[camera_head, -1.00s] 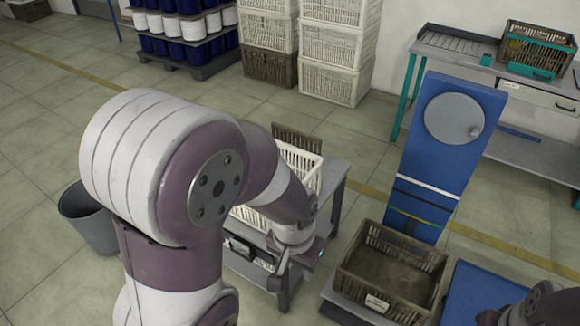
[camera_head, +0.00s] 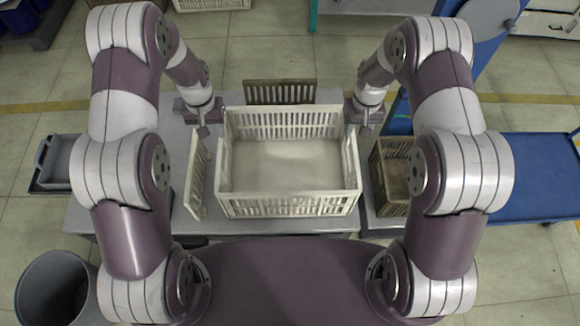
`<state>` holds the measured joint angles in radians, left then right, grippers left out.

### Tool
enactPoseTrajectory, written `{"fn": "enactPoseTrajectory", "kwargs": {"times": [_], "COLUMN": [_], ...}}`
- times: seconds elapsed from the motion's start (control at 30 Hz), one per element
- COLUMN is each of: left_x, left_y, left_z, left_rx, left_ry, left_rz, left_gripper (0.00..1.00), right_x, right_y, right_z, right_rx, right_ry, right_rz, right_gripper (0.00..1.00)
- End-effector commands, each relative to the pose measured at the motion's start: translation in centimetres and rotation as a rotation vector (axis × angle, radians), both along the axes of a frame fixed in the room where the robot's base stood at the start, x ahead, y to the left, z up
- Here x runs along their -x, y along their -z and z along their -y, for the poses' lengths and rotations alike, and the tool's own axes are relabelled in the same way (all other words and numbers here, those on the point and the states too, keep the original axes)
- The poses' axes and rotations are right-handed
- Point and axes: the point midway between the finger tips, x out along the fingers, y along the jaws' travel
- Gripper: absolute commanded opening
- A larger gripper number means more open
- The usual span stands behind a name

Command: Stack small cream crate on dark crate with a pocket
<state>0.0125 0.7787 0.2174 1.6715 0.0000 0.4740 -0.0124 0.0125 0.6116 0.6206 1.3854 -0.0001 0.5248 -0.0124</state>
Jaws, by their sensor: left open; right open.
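A cream slatted crate (camera_head: 288,206) stands upright and looks empty on the grey table in front of me. My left gripper (camera_head: 203,128) is open near its far left corner. My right gripper (camera_head: 364,128) is open near its far right corner. I cannot tell whether either touches the crate.
A cream slatted panel (camera_head: 197,178) stands left of the cream crate, and a dark slatted panel (camera_head: 281,93) stands behind it. The grey table (camera_head: 290,226) shows a narrow bare front strip. A blue cart (camera_head: 540,178) is at right, a grey bin (camera_head: 56,290) at lower left.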

Motion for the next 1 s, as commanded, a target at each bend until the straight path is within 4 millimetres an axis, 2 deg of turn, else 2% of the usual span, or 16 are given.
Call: {"fn": "enactPoseTrajectory", "kwargs": {"times": [0.27,0.37,0.47,0.8,1.0], "left_x": [0.0,0.1,0.1,0.1,0.1], "left_y": [0.1,0.8,2.3,8.9,11.7], "left_z": [0.0,0.0,0.0,0.1,0.1], "left_rx": [0.000,0.000,0.000,0.000,0.000], "left_ry": [0.000,0.000,0.000,0.000,0.000], "left_rz": [0.000,-0.002,-0.004,-0.002,-0.002], "left_gripper": [0.43,0.43,0.43,0.43,0.43], "right_x": [0.0,0.1,0.1,0.1,0.1], "right_y": [0.1,0.8,2.3,9.0,11.6], "right_z": [0.0,0.0,0.0,0.0,0.1], "right_rx": [0.000,0.000,0.000,0.000,0.000], "right_ry": [0.000,0.000,0.000,0.000,0.000], "right_rz": [0.000,-0.003,-0.003,-0.002,0.000], "right_gripper": [0.43,0.43,0.43,0.43,0.43]}}
